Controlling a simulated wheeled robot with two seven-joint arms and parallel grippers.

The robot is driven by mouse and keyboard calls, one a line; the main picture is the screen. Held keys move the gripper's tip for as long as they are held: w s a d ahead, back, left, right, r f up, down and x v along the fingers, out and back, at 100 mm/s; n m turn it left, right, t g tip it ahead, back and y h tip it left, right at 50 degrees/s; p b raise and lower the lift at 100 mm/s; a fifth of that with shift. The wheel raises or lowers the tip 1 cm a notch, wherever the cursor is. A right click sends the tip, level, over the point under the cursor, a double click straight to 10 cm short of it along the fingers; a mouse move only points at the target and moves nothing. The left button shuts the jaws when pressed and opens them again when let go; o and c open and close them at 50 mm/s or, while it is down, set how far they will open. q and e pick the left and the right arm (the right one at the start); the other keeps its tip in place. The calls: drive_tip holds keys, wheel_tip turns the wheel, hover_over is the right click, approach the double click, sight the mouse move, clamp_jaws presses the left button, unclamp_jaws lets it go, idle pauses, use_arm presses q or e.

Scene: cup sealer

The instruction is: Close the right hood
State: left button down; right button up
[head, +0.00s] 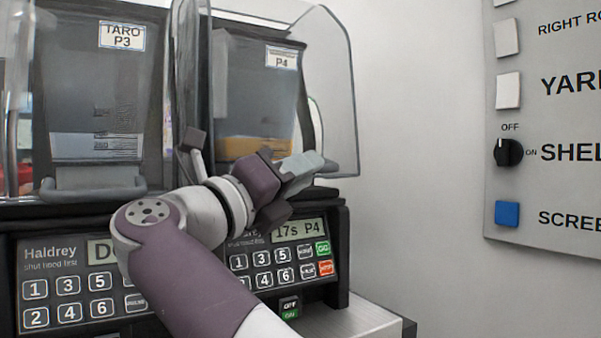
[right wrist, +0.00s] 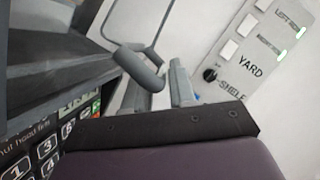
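The right hood (head: 341,85) is a clear cover on the right-hand sealer, its side panel standing out past the machine's right edge. My right gripper (head: 303,170) is in front of this hood's lower part, above the keypad panel, and hides some of it. In the right wrist view, a grey bar-like handle (right wrist: 138,66) lies just beyond the fingers (right wrist: 160,88), overlapping the left finger. The fingers stand apart with a gap between them. I cannot tell whether they touch the handle. My left gripper is not in view.
The left-hand sealer (head: 60,222) stands close beside, with its own hood handle (head: 95,190) and a "shut hood first" panel. The right panel's display (head: 297,230) reads "17s P4". A wall switch board (head: 525,185) is at the right. Bare wall lies between board and sealer.

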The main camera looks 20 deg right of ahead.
drive_tip(key=p+v, duration=0.1)
drive_tip(key=v, duration=1.1)
drive_tip(key=shift+s+a, duration=0.2)
drive_tip(key=shift+a, duration=0.05)
drive_tip(key=shift+f, duration=0.15)
